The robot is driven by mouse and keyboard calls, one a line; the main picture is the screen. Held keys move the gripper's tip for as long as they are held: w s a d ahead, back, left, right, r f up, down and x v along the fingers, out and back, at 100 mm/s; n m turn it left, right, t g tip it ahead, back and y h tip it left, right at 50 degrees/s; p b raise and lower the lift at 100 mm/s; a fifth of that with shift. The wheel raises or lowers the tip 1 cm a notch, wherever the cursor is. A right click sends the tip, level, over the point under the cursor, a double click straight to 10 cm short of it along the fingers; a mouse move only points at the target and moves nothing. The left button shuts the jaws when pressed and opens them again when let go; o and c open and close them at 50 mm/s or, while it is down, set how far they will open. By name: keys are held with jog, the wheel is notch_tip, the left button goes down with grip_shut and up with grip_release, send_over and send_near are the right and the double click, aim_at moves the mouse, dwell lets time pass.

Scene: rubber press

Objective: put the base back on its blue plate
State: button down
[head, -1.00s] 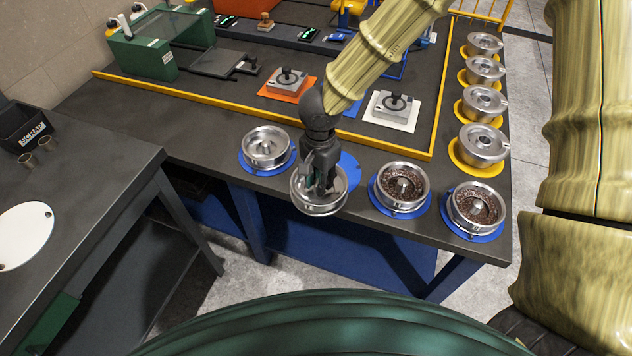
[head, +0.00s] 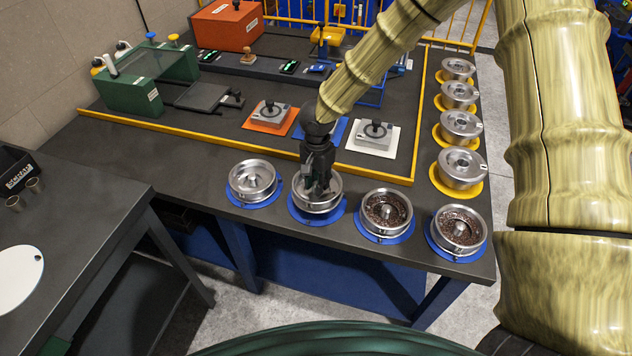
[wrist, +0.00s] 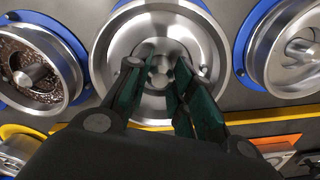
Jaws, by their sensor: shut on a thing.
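The metal base (head: 327,200) is a round silver dish with a central post. My gripper (head: 318,190) points down into it, and its fingers are shut on the central post, as the wrist view (wrist: 160,85) shows. The base is over its round blue plate (head: 318,216), whose rim shows around the front and sides. A thin blue edge also shows beside the base in the wrist view. I cannot tell whether the base rests fully on the plate or hovers just above it.
An empty base (head: 253,178) on a blue plate stands to the left. Two bases with dark granules (head: 387,210) (head: 459,228) stand on blue plates to the right. Several lidded metal pots (head: 460,166) on yellow plates line the right edge. A yellow rail (head: 250,148) runs behind.

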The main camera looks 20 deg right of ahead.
jog(key=shift+f+p, duration=0.4)
jog(key=shift+f, duration=1.05)
jog(key=shift+f, duration=0.1)
jog(key=c, duration=1.2)
grip_release()
jog(key=shift+c, duration=0.2)
notch_tip(320, 180, up, 12)
jog(key=shift+r+b, duration=0.1)
jog(key=shift+b, duration=0.95)
